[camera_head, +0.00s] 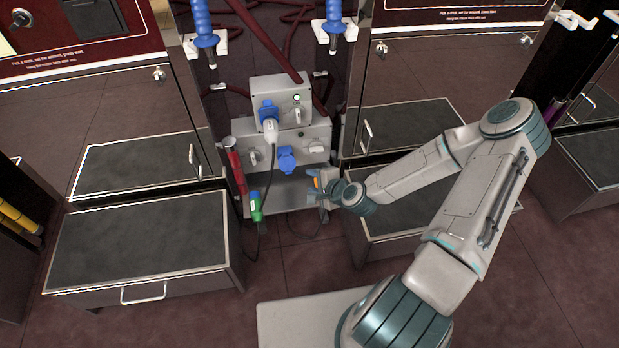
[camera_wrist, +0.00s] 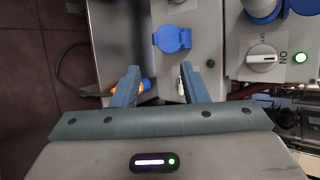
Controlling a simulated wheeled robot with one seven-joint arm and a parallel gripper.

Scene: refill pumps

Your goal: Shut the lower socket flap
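The lower socket (camera_head: 286,160) is blue and sits on the front of the lower grey box (camera_head: 314,132). It also shows in the wrist view (camera_wrist: 172,38), above the space between my fingers. I cannot tell clearly how far its flap is swung. My gripper (camera_head: 322,187) is low and to the right of the socket in the head view. In the wrist view my gripper (camera_wrist: 161,80) has its fingers apart, with nothing held.
The upper blue socket (camera_head: 267,112) has a white plug (camera_head: 270,130) in it. A rotary switch (camera_wrist: 263,58) and a lit green lamp (camera_wrist: 300,57) are beside it. A green connector (camera_head: 256,206) hangs at the left. A small orange thing (camera_wrist: 146,85) shows near my left finger.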

